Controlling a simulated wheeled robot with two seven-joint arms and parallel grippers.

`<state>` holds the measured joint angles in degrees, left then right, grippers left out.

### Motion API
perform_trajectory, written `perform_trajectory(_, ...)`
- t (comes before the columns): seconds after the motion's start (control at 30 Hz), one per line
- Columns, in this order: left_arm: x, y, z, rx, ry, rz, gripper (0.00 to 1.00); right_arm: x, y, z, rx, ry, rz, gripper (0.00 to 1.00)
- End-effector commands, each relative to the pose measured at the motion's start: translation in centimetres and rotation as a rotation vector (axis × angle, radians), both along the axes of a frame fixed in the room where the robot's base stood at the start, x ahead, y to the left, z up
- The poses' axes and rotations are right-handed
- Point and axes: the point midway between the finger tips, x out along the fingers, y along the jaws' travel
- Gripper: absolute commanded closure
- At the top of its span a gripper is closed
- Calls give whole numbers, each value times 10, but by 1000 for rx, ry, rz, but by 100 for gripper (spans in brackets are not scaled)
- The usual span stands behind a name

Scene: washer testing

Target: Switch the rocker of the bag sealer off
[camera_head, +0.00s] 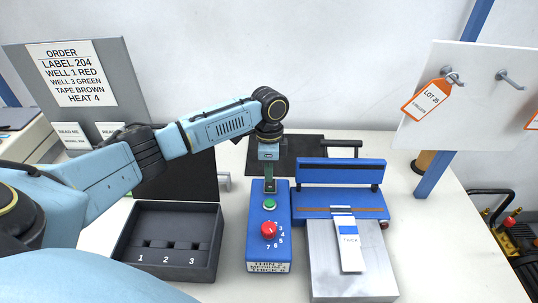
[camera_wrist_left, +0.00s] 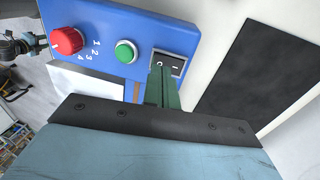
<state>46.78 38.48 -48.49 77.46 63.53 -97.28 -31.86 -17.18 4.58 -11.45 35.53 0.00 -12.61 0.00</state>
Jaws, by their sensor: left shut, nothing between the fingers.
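The blue control box (camera_head: 255,240) of the bag sealer (camera_head: 340,172) stands left of the sealing bar. It carries a red knob (camera_head: 268,230) with numbers and a green button (camera_head: 269,204). The black rocker (camera_wrist_left: 177,62), marked O and I, shows in the left wrist view beside the green button (camera_wrist_left: 126,51). In the head view my gripper hides it. My left gripper (camera_head: 270,190) points down over the far end of the box, its green fingers shut and empty. In the left wrist view the fingertips (camera_wrist_left: 160,72) overlap the rocker's O end; I cannot tell whether they touch it.
A black tray (camera_head: 128,262) with numbered wells stands left of the box. A pouch (camera_head: 348,245) lies on the sealer's metal plate (camera_head: 330,285). A white panel (camera_head: 480,90) with hooks and an orange tag (camera_head: 426,98) stands at right. An order board (camera_head: 75,75) stands at left.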

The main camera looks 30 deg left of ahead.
Motion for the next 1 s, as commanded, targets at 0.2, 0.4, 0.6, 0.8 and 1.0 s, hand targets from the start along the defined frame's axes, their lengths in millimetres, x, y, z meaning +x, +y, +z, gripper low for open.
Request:
perform_trajectory(0.2,-3,-1,-20,1,0,-1,100,0,0,-1,0,0,0,59)
perform_trajectory(0.4,-3,-2,-23,0,-1,-1,100,0,0,-1,0,0,0,59)
perform_trajectory(0.6,-3,-2,-22,1,-2,-1,100,0,0,-1,0,0,0,59)
perform_trajectory(0.8,-7,-3,-24,37,-50,-2,100,0,0,18,0,-1,0,59)
perform_trajectory(1.0,-8,-4,-32,63,-93,1,100,-1,0,23,0,1,0,59)
